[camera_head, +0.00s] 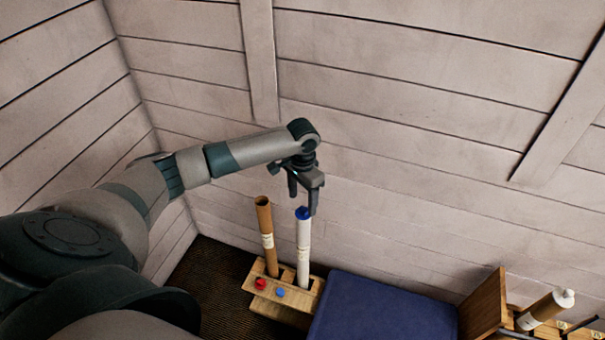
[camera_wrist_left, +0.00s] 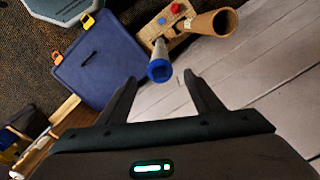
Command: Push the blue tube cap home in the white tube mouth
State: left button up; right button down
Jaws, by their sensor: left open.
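The white tube (camera_head: 303,250) stands upright in a wooden stand (camera_head: 314,300). The blue cap (camera_head: 303,213) sits at the tube's top end; how deep it is seated cannot be told. In the left wrist view the cap (camera_wrist_left: 159,71) faces the camera, with the tube (camera_wrist_left: 160,49) running away behind it. My left gripper (camera_head: 303,198) is open and empty, close above the cap. In the left wrist view the cap appears just beyond the gap between its two fingers (camera_wrist_left: 162,84). My right gripper is not in view.
A brown tube (camera_head: 265,225) stands left of the white one in the same stand. Red (camera_head: 261,284) and blue (camera_head: 280,292) knobs are on the stand's front. A dark blue box-like surface (camera_head: 375,310) lies to the right. Another capped tube (camera_head: 545,309) leans at far right. A plank wall stands behind.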

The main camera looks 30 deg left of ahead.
aim_at(302, 209)
pick_arm(q)
notch_tip(302, 209, up, 12)
jog(key=b, duration=0.2)
jog(key=shift+b, duration=0.35)
jog(key=shift+f, duration=0.1)
dwell(0.9)
